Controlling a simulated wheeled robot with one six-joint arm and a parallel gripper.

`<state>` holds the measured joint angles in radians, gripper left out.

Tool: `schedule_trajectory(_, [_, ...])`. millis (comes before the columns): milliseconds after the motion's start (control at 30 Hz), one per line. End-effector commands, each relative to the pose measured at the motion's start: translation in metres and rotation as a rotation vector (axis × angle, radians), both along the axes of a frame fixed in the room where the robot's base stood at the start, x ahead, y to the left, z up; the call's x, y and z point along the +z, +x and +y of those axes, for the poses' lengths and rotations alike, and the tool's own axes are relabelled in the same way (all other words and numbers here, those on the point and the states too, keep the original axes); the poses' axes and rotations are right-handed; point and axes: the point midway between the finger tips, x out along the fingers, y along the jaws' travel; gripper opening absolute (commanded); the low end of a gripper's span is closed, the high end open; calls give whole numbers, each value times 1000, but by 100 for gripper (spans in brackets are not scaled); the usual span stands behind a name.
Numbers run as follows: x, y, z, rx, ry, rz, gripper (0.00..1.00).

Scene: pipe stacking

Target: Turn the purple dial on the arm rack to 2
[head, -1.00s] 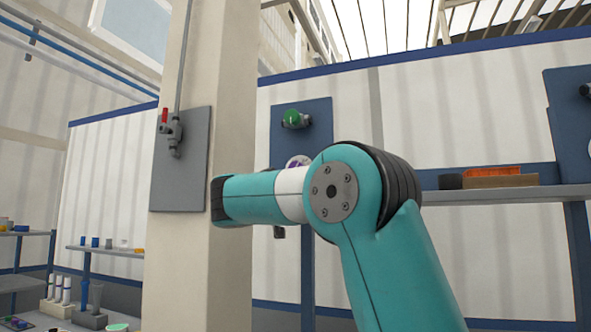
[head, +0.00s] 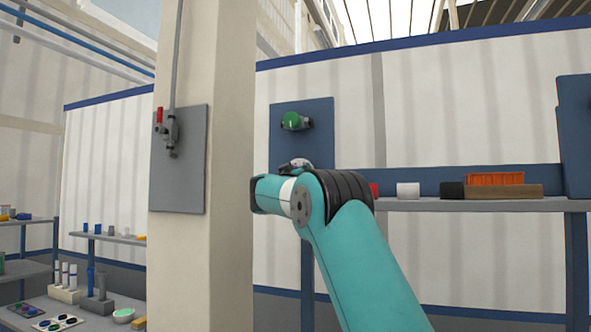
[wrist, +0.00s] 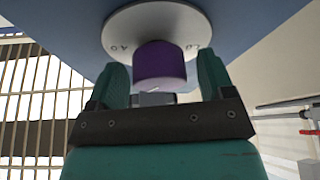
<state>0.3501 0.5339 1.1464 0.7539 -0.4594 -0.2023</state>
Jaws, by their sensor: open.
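The purple dial (wrist: 160,66) stands out from a white round plate (wrist: 130,25) on a blue panel in the wrist view. The plate carries dark marks at left and right that I cannot read surely. My gripper (wrist: 163,76) is open, with one teal finger on each side of the dial and a visible gap on both sides. In the head view the blue panel (head: 322,155) is on the white wall, and my arm covers its lower part.
A green knob (head: 291,121) sits higher on the same panel. A beige column with a grey valve plate (head: 188,190) stands at left, close to my arm. A shelf (head: 470,205) at right holds an orange crate (head: 495,178) and small blocks.

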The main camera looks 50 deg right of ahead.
Motion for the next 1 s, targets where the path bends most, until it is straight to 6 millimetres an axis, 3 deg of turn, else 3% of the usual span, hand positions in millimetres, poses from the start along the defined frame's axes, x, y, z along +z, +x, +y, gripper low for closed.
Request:
schedule_trajectory(200, [0, 0, 0, 0, 0, 0, 75])
schedule_trajectory(400, [0, 0, 0, 0, 0, 0, 29])
schedule_trajectory(433, [0, 0, 0, 0, 0, 0, 25])
schedule_trajectory(767, [0, -1, 0, 0, -15, 35, 26])
schedule_trajectory(1000, [1, -1, 0, 0, -68, 160, 26])
